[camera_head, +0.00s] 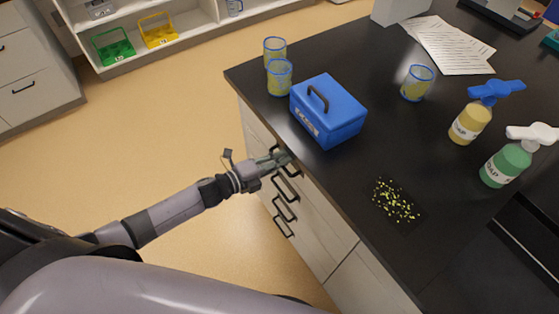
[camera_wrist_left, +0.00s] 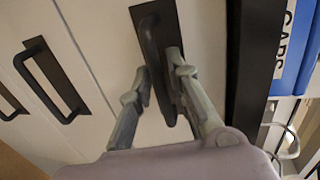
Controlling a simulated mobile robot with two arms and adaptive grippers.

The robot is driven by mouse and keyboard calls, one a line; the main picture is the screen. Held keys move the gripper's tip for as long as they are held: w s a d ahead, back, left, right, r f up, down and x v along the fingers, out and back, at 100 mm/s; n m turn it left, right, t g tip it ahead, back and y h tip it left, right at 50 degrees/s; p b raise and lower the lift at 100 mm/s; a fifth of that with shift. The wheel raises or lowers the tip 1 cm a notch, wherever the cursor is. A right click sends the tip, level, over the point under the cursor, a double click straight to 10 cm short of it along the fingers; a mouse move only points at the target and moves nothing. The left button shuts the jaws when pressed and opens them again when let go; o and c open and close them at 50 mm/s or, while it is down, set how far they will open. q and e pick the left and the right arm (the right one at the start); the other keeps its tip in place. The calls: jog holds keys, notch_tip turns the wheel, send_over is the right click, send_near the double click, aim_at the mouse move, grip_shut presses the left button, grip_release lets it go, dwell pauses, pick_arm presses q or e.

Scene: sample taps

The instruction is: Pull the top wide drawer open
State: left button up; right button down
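The top wide drawer (camera_head: 262,132) is in the white cabinet front under the black counter and looks flush with it. Its dark bar handle (camera_wrist_left: 154,50) shows in the left wrist view, on a dark backing plate. My left gripper (camera_head: 278,160) is at this handle, just below the counter edge. In the left wrist view my left gripper (camera_wrist_left: 157,68) has its fingers apart, one on each side of the handle. A gap shows at the left finger; the right finger is close to the bar, and I cannot tell if it touches. My right gripper is not in view.
Lower drawer handles (camera_head: 284,210) stick out below the gripper. The floor (camera_head: 150,115) left of the cabinet is clear.

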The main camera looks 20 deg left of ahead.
pick_arm(q)
jog(key=shift+c, duration=0.3)
grip_shut()
dwell(0.4)
